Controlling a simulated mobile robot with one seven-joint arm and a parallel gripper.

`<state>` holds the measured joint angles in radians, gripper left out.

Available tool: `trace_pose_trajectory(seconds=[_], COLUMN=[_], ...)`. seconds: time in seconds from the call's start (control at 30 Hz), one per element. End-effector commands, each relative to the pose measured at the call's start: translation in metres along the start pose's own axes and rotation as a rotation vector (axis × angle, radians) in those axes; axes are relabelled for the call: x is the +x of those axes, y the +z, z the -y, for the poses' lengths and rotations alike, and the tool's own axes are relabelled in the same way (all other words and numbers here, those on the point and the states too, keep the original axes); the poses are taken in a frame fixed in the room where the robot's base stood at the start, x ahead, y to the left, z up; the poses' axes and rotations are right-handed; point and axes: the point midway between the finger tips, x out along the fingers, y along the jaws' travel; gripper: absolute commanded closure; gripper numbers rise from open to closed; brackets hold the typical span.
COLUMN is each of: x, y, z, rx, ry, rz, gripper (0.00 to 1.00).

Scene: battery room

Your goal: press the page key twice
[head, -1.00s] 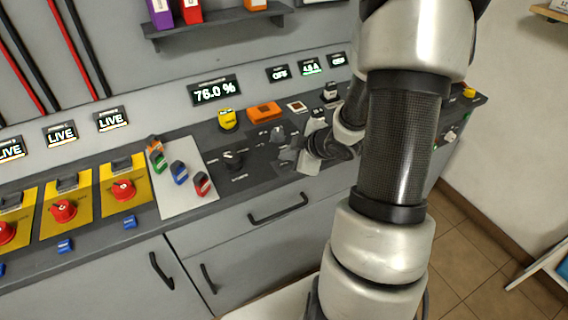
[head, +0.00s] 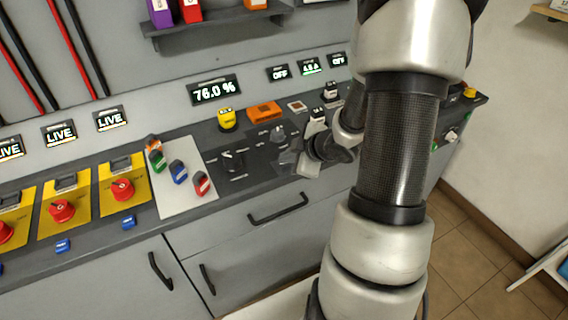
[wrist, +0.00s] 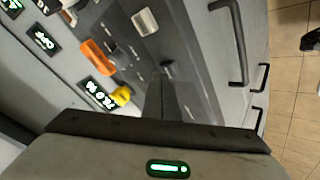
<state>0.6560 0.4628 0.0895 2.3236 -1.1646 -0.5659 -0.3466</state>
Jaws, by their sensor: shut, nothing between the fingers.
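I cannot tell which control is the page key, as the small labels are not readable. The yellow button (wrist: 122,96) and orange block (wrist: 98,58) also show in the wrist view. My gripper (head: 287,160) is shut and empty, above the console's front part, nearer the front edge than those controls. In the wrist view its dark fingers (wrist: 163,100) point over the panel. My arm hides part of the console's right side.
A display reading 76.0 % (head: 215,90) stands behind the yellow button. A black knob (head: 232,160) and a grey selector (head: 279,133) rise near my gripper. A pale plate with coloured clips (head: 185,200) lies left. Drawer handles (head: 278,208) stick out in front.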

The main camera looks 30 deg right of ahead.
Motion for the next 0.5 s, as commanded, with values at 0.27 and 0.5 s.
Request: trace_pose_trajectory(seconds=[0.27,0.5], x=[0.0029,0.0041], y=[0.002,0.003], z=[0.0021,0.0031], rx=[0.0,0.0], ry=[0.0,0.0], rz=[0.0,0.0], gripper=[1.0,1.0])
